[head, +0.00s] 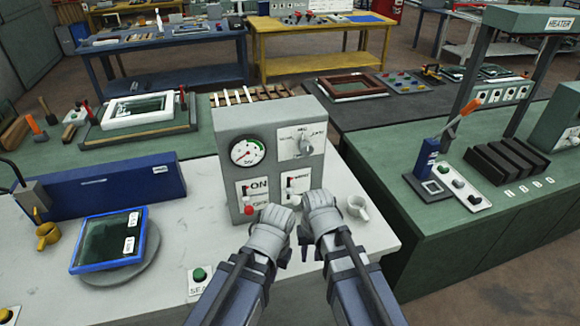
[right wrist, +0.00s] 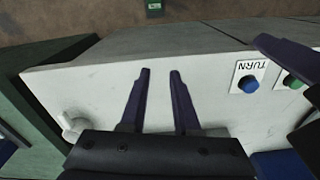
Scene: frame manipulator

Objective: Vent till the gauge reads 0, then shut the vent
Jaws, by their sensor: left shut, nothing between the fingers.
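The grey panel box (head: 226,125) stands upright on the white table in the head view. Its round gauge (head: 247,152) is at upper left; the needle's reading is too small to tell. A light knob (head: 305,143) is at upper right. Below are an ON/OFF plate (head: 257,187) with a red-knobbed lever and a second plate with a switch (head: 291,187). My left gripper (head: 284,211) is shut and empty, in front of the box's lower part. My right gripper (head: 311,200) is just right of it; its fingers (right wrist: 160,72) stand apart with nothing between them. Which control is the vent, I cannot tell.
The TURN button (right wrist: 248,85) shows in the right wrist view.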

